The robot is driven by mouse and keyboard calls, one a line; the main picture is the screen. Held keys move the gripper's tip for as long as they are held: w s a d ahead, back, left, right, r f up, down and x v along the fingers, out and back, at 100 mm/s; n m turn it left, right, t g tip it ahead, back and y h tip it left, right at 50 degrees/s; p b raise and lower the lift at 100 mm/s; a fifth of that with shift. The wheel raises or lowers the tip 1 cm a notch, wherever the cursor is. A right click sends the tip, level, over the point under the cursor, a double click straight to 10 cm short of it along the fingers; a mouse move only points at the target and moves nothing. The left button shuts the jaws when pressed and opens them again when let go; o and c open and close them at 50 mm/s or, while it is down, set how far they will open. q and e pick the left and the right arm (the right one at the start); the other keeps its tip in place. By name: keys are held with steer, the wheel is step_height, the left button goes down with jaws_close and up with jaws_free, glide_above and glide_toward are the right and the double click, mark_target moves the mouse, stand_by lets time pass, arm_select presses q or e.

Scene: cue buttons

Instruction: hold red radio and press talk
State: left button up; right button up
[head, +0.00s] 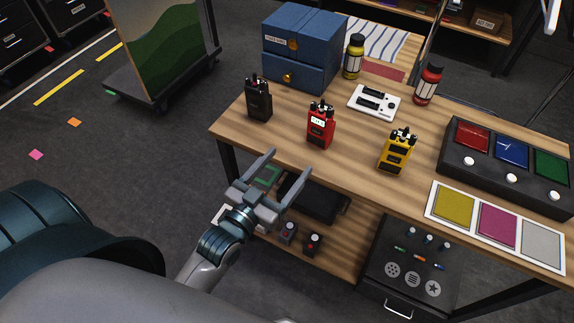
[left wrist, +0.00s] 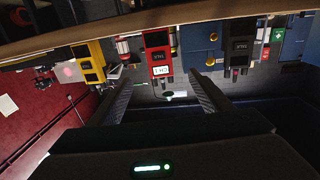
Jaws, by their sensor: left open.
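A red radio (head: 320,125) stands upright on the wooden table between a black radio (head: 258,98) and a yellow radio (head: 396,151). My left gripper (head: 287,163) is open and empty, apart from the radios, in front of the table's near edge. In the left wrist view, which appears upside down, the red radio (left wrist: 159,55) shows between the two fingers, beyond their tips. The yellow radio (left wrist: 89,62) and the black radio (left wrist: 240,52) are on either side of it there. The red radio's talk button cannot be made out clearly. My right gripper does not show.
A blue drawer box (head: 300,48), yellow bottle (head: 354,56), red bottle (head: 428,84) and white device (head: 374,101) stand behind the radios. A button panel (head: 505,186) and colour cards (head: 495,224) are at the right. A lower shelf (head: 335,255) holds several items.

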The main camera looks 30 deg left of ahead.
mark_target(317, 128)
arm_select(q)
steer(key=w+p, duration=0.1)
steer(key=w, duration=0.4)
steer(key=w+d+p, duration=0.1)
steer(key=w+p, duration=0.1)
steer(key=w, duration=0.3)
steer(key=w+d+p, duration=0.1)
steer(key=w, duration=0.5)
steer(key=shift+d+p, duration=0.1)
steer(key=shift+p, duration=0.3)
steer(key=shift+w, duration=0.55)
steer(key=shift+w+d, duration=0.1)
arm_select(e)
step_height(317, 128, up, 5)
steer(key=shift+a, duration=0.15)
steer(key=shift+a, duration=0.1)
arm_select(q)
steer(key=c, duration=1.3)
steer(key=shift+o, duration=0.2)
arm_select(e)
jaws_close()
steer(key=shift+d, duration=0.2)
